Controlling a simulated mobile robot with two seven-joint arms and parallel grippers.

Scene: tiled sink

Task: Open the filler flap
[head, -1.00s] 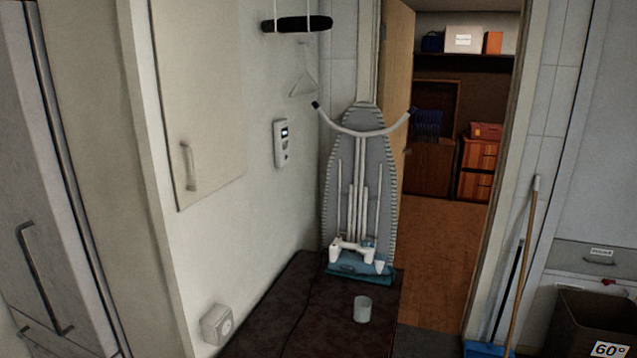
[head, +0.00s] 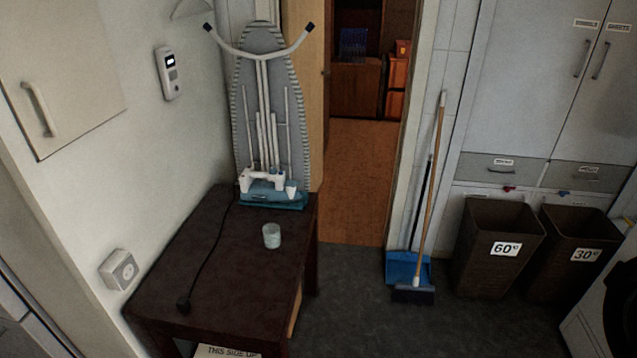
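A teal and white appliance (head: 272,196), possibly an iron on its base, stands at the far end of the dark table (head: 215,262), by the foot of the upright ironing board (head: 262,85). I cannot make out a filler flap on it at this distance. A small pale cup (head: 271,236) stands on the table in front of the appliance. Neither of my grippers is in view.
A cable with a plug (head: 184,303) lies along the table, near a wall socket (head: 119,269). A broom and blue dustpan (head: 408,268) stand beside the open doorway. Two brown bins (head: 495,265) are at right. The dark floor between table and bins is clear.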

